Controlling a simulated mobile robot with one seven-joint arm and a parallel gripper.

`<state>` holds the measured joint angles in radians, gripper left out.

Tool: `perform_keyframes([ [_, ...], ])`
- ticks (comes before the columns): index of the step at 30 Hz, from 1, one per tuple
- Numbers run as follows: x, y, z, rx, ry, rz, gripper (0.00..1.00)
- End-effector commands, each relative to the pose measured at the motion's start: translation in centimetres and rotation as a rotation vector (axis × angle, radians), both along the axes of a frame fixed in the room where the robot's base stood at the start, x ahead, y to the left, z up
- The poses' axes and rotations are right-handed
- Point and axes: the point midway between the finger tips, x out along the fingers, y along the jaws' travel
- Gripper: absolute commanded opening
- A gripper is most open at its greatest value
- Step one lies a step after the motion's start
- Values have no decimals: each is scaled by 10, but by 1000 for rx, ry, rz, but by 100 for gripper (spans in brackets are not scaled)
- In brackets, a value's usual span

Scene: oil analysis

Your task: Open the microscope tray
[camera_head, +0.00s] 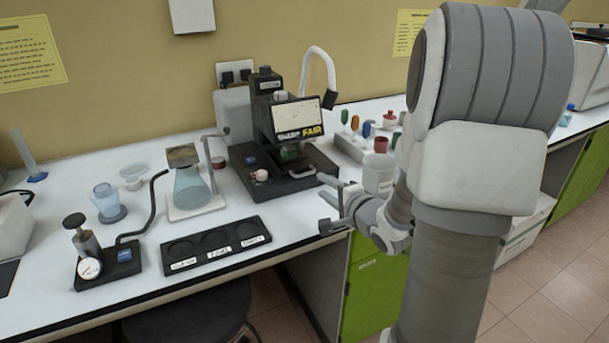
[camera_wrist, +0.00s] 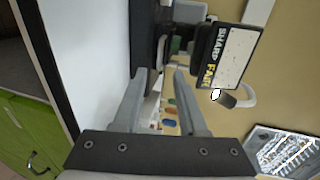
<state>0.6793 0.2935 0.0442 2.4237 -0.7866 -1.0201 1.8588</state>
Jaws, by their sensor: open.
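The black microscope (camera_head: 268,105) stands on the white counter, with a small screen reading "FAIR" on its front. Its low black base holds the tray (camera_head: 285,183), whose dark front edge and handle (camera_head: 303,172) face the counter's front. The tray appears flush with the base. My gripper (camera_head: 324,203) is open and empty, in front and to the right of the tray, apart from it as far as I can tell. In the wrist view, my gripper (camera_wrist: 162,75) points towards the microscope (camera_wrist: 145,40), and the screen (camera_wrist: 228,58) is beyond the right finger. The tray handle is not clear there.
A black three-well tray (camera_head: 215,247) lies at the counter's front, left of my gripper. A flask on a stand (camera_head: 192,188) and a gauge device (camera_head: 90,262) are farther left. A white cup (camera_head: 378,175) and several coloured bottles (camera_head: 366,129) stand right of the microscope.

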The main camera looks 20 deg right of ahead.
Motion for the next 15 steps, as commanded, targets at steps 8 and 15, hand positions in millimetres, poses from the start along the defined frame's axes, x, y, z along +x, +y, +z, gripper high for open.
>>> perform_keyframes([
  [8,58,3,-15,1,-1,3,41],
  [15,86,3,-20,0,-1,1,41],
])
